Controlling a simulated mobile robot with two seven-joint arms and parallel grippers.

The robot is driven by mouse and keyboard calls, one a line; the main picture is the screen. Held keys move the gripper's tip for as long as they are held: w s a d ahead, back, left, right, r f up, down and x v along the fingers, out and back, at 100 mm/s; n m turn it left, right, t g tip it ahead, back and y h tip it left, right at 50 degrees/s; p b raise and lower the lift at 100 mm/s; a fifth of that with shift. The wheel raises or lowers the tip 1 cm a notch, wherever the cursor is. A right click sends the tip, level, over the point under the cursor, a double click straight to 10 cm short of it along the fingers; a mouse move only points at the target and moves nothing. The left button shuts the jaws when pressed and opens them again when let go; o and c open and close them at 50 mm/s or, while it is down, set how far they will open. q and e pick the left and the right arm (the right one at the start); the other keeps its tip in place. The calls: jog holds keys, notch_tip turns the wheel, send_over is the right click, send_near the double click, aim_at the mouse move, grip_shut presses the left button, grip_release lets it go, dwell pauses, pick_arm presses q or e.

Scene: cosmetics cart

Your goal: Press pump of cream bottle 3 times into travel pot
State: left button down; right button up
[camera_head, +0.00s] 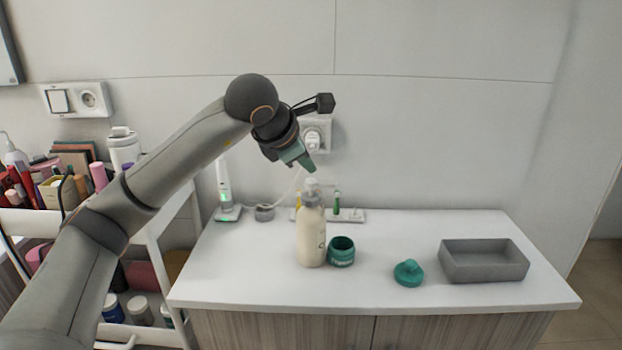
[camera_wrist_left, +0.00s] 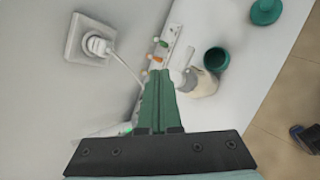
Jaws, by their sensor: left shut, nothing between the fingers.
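The cream bottle (camera_head: 311,232) is cream-coloured with a pump top and stands upright on the white counter. The open green travel pot (camera_head: 341,251) stands beside it on the right, close to its base. Its green lid (camera_head: 408,273) lies on the counter further right. My left gripper (camera_head: 309,167) is shut and empty, just above the pump top. In the left wrist view, the shut green fingers (camera_wrist_left: 159,80) point toward the bottle (camera_wrist_left: 203,84), with the pot (camera_wrist_left: 216,59) beyond it and the lid (camera_wrist_left: 265,11) further off. I cannot tell whether the fingertips touch the pump. My right gripper is not in view.
A grey tray (camera_head: 484,261) stands at the right of the counter (camera_head: 260,290). A toothbrush on a charger (camera_head: 226,190) and a small rack (camera_head: 350,215) stand at the back by the wall. A cluttered cart is at the left. The counter's front is clear.

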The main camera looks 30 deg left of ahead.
aim_at(307, 182)
pick_arm(q)
jog(key=shift+r+p, duration=2.15)
jog(key=shift+r, duration=0.45)
jog(key=shift+f, duration=0.1)
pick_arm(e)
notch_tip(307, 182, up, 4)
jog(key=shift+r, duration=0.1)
pick_arm(q)
jog(key=shift+d, duration=0.1)
